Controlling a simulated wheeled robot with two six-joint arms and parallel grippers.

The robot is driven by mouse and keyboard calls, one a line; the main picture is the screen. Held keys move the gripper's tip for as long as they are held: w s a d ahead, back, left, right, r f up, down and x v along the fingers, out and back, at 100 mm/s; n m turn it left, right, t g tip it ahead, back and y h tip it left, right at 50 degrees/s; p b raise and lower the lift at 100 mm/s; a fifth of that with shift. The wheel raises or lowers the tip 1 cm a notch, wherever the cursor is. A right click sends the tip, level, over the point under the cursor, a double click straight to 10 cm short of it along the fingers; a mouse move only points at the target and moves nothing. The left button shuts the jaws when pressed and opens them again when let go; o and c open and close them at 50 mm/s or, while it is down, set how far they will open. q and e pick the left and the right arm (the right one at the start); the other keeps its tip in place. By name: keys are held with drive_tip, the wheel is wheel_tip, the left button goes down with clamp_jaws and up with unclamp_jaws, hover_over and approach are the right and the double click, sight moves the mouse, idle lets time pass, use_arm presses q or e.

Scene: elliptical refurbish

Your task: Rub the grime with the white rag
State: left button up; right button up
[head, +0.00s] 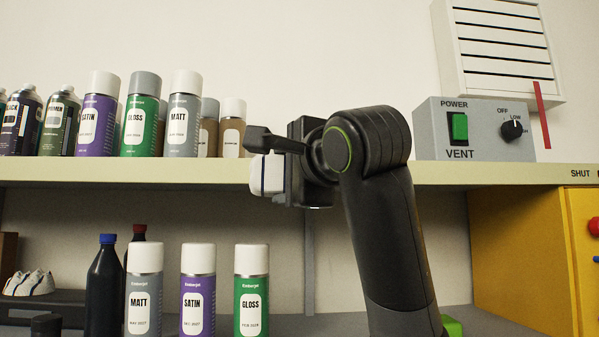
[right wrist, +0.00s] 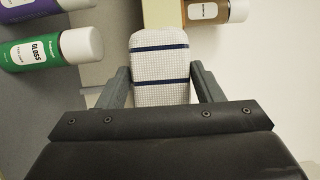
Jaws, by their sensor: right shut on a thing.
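My right gripper (head: 278,165) is raised at the front edge of the upper shelf, right of the spray cans. It is shut on the white rag (head: 266,176), a pale folded pad with dark blue stripes. In the right wrist view the rag (right wrist: 160,82) sits between the two fingers of the gripper (right wrist: 160,95) and sticks out past their tips. I cannot tell whether the rag touches the shelf. No grime can be made out in either view. My left gripper is not in view.
The upper shelf (head: 230,174) carries several spray cans (head: 139,117) at left and a grey vent switch box (head: 474,130) at right. Below stand more cans (head: 198,290) and a dark bottle (head: 104,290). A yellow cabinet (head: 525,245) is at right.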

drive_tip(key=shift+a, duration=1)
drive_tip(key=shift+d, duration=0.1)
drive_tip(key=shift+s+d+f+b, duration=0.1)
drive_tip(key=shift+s+f+b, duration=0.1)
drive_tip(key=shift+s+b, duration=0.45)
drive_tip(key=shift+s+r+b, duration=0.15)
drive_tip(key=shift+s+b, duration=0.7)
drive_tip(key=shift+s, duration=1.35)
drive_tip(key=s+b, duration=0.1)
drive_tip(key=s, duration=0.2)
drive_tip(key=shift+b, duration=0.35)
